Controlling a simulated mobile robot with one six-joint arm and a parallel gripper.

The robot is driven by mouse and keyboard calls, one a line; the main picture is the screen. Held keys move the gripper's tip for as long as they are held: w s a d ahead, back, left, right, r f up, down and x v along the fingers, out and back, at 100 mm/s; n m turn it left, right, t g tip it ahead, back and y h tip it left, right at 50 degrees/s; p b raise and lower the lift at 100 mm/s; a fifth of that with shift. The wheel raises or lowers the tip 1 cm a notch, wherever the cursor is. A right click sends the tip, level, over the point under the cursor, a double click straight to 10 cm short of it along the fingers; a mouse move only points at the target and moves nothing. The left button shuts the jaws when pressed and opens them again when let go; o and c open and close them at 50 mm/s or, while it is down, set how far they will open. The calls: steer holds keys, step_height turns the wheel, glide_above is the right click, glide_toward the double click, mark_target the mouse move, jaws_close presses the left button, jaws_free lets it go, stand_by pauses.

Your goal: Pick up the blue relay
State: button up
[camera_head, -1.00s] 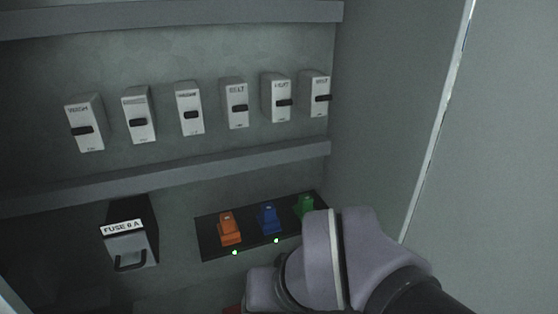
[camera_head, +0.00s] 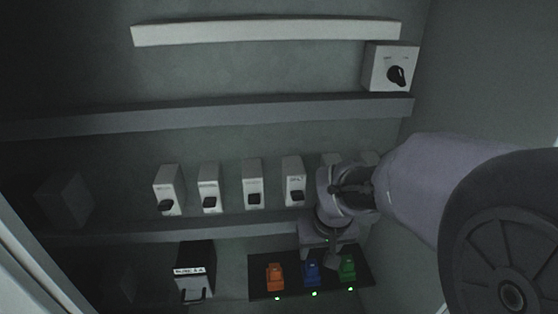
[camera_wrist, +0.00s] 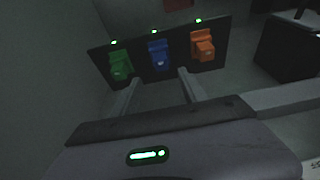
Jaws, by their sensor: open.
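The blue relay (camera_head: 311,271) sits in the middle of a dark panel (camera_head: 262,292), between an orange relay (camera_head: 275,277) and a green relay (camera_head: 347,269). In the wrist view the blue relay (camera_wrist: 158,54) lies just beyond and between my two open fingers, apart from them. The green relay (camera_wrist: 120,65) is to its left there and the orange relay (camera_wrist: 202,45) to its right. My gripper (camera_head: 318,260) is open and empty, close above the blue relay in the head view, with the fingertips partly dark and hard to make out.
A row of white breakers (camera_head: 252,184) stands above the panel, partly hidden by my arm. A black fuse box (camera_head: 194,266) with a handle is left of the panel. A white box with a black knob (camera_head: 390,68) is at upper right. Green lights (camera_head: 314,294) glow along the panel edge.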

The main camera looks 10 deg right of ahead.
mark_target(312, 263)
steer(key=x, duration=0.8)
steer(key=shift+w+a+f, duration=0.1)
steer(key=shift+w+a, duration=0.05)
steer(key=shift+w, duration=0.05)
steer(key=shift+s, duration=0.2)
steer(key=shift+c, duration=0.9)
jaws_close()
